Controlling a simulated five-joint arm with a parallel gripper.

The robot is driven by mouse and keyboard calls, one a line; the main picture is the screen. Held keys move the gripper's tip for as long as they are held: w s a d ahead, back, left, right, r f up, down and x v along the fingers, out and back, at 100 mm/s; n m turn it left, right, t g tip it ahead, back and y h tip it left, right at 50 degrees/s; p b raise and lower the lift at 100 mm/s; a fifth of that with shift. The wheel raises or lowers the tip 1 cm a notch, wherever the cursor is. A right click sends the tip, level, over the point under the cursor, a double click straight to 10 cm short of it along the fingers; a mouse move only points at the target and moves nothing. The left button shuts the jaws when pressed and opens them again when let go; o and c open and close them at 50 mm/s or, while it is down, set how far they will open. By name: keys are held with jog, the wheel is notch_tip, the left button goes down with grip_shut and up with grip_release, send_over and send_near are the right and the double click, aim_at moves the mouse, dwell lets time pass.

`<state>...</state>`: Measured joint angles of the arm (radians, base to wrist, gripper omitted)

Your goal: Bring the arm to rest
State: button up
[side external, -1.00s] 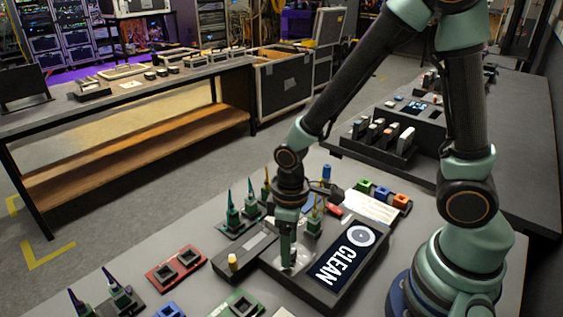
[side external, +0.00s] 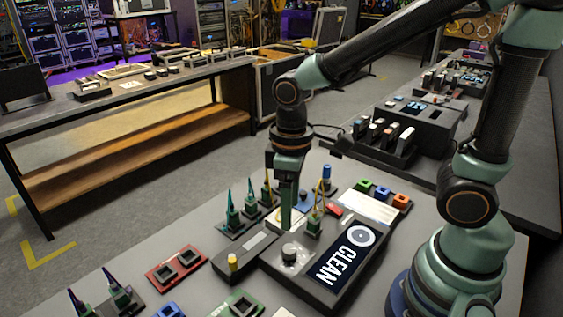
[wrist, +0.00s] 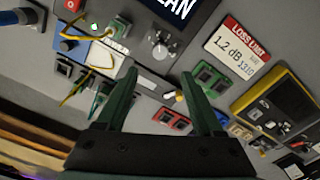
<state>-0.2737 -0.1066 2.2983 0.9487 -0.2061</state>
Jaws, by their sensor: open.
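My gripper (side external: 287,212) hangs over the table, pointing down, above the device with the screen reading CLEAN (side external: 346,262). In the wrist view its two green fingers (wrist: 160,98) are spread apart with nothing between them. A round grey knob (side external: 289,252) on the device stands just below the fingertips, apart from them. The knob also shows in the wrist view (wrist: 160,50), beyond the fingers.
Green connectors with cables (side external: 233,218) stand close left of my gripper, and another (side external: 315,222) stands to its right. A red socket block (side external: 176,268) lies at the left. A yellow-edged meter (wrist: 278,103) shows in the wrist view. The air above the table is open.

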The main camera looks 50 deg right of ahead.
jog(key=shift+r, duration=0.85)
jog(key=d+r+m+t, duration=0.5)
jog(key=d+r, duration=0.3)
jog(key=shift+m+t, duration=0.3)
